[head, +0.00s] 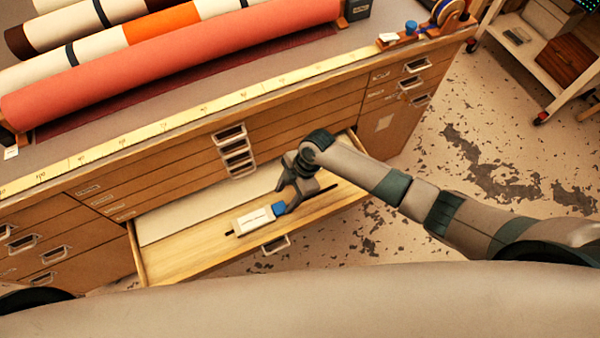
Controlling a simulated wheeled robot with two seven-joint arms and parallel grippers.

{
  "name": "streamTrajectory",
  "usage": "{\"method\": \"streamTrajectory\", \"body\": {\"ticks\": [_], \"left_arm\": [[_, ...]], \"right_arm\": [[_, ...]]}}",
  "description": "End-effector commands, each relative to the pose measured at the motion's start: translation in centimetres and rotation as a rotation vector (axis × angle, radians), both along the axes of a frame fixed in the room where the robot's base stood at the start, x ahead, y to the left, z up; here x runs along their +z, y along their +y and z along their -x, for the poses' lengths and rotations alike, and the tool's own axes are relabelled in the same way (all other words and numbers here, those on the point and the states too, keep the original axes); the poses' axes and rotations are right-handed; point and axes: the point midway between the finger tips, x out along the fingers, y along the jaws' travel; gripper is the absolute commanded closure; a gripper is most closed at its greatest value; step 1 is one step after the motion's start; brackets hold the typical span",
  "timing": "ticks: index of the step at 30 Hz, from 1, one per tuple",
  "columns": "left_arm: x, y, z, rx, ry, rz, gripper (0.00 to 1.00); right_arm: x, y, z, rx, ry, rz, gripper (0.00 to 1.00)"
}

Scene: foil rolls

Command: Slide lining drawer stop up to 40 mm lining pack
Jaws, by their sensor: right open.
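A wide wooden drawer (190,252) is pulled out of the cabinet. A pale flat sheet or stack (185,214) lies along its back left part. On the drawer's wooden front strip sits a white block (256,219) with dark printing, and a small blue piece (279,208) is at its right end. I cannot tell whether these two are one part or just touching. A dark slot shows at both ends of them. My right gripper (298,192) is open, with its fingers pointing down just behind and right of the blue piece. My left gripper is out of view.
The cabinet top holds a large coral roll (180,70), other rolls behind it and a yellow ruler strip (160,126) along the front edge. Closed drawers with metal handles (236,152) are above the open one. Worn floor lies to the right.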

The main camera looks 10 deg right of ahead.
Motion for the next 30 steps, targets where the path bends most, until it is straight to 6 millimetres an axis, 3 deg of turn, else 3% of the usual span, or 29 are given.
{"method": "streamTrajectory", "body": {"ticks": [16,21,30], "left_arm": [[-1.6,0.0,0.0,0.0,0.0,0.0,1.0],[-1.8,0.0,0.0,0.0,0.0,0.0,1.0],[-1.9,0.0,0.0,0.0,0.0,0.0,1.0]], "right_arm": [[9.5,-3.7,-1.3,0.002,-0.003,-0.001,0.5],[11.0,-4.3,-1.5,0.002,-0.001,0.0,0.5],[11.5,-4.5,-1.5,0.002,0.002,0.0,0.5]]}}
